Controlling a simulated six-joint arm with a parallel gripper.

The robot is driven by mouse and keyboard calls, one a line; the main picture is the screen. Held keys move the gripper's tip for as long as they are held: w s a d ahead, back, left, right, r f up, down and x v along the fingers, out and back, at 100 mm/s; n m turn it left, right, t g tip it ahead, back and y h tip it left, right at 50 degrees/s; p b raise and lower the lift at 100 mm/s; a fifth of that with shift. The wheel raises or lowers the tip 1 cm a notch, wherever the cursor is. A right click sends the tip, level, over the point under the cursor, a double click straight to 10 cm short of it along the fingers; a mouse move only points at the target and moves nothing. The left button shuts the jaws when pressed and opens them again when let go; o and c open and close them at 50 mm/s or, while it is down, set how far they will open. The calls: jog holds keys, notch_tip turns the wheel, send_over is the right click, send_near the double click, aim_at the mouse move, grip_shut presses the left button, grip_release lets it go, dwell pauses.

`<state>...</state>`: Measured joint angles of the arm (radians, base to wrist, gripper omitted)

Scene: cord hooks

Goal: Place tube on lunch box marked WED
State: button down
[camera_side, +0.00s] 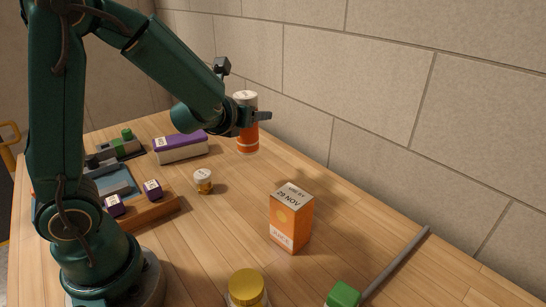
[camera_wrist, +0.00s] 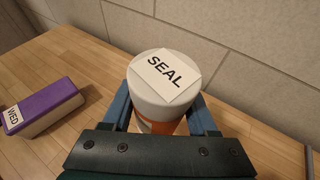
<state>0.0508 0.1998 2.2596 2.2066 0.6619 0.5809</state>
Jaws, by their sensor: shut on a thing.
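The tube (camera_side: 247,139) is orange with a white cap and stands upright near the wall at the back. In the wrist view its white top (camera_wrist: 160,82) carries a label reading SEAL. My gripper (camera_wrist: 162,112) is shut on the tube, with one finger on each side below the cap. In the side view my gripper (camera_side: 252,117) hides part of the tube's upper body. I cannot tell whether its base touches the table. The lunch box (camera_side: 180,148) has a purple lid and pale body, left of the tube; its WED label shows in the wrist view (camera_wrist: 12,117).
A small white-lidded jar (camera_side: 203,181), an orange juice carton (camera_side: 290,220) and a yellow-lidded jar (camera_side: 247,286) stand on the table. A green block with a grey rod (camera_side: 395,262) lies front right. A wooden tray (camera_side: 150,213) with purple cubes is at left. The stone wall runs behind.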

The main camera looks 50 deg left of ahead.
jog(key=s+a+r+n+g+y, duration=0.1)
jog(key=s+a+r+n, duration=0.15)
jog(key=a, duration=0.45)
jog(key=s+a+r+n+g+y, duration=0.1)
jog(key=s+a+y, duration=0.15)
jog(key=a, duration=0.55)
jog(key=s+a+r+n+g+y, duration=0.3)
jog(key=s+a+n+g, duration=0.1)
jog(key=s+a, duration=0.95)
jog(key=shift+h, duration=0.25)
jog(key=shift+w+d+f, duration=0.5)
jog(key=shift+w+f, duration=1.15)
jog(key=shift+f, duration=0.2)
jog(key=shift+w+d+f, duration=0.5)
jog(key=shift+w+f, duration=1.2)
jog(key=shift+f, duration=0.1)
jog(key=shift+w+d+f, duration=0.5)
jog(key=shift+w+f, duration=1.15)
jog(key=shift+f, duration=0.2)
jog(key=shift+f, duration=0.15)
jog(key=shift+c, duration=0.9)
grip_release()
